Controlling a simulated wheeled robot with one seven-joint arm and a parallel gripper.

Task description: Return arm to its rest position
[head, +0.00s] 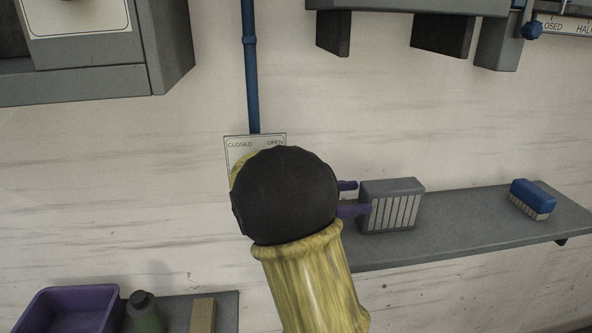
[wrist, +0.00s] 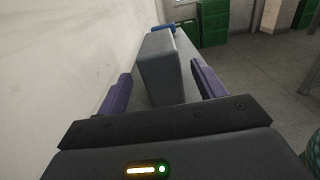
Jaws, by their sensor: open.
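My gripper (wrist: 160,97) has two purple fingers spread apart in the wrist view. A grey box (wrist: 166,65) stands ahead, and in the picture it shows between the fingers; I cannot tell whether they touch it. In the head view the grey box (head: 392,205) has a slatted front and stands on a grey shelf (head: 460,236). The purple fingers (head: 348,198) show just left of it, partly hidden behind my arm. My yellow and black arm covers the middle of the head view.
A blue brush (head: 533,199) lies on the shelf's right part. A sign reading CLOSED and OPEN (head: 240,144) hangs below a blue pipe (head: 251,70). A purple bin (head: 68,308), a dark bottle (head: 145,311) and a tan block (head: 203,315) are lower left. Green crates (wrist: 208,22) stand beyond.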

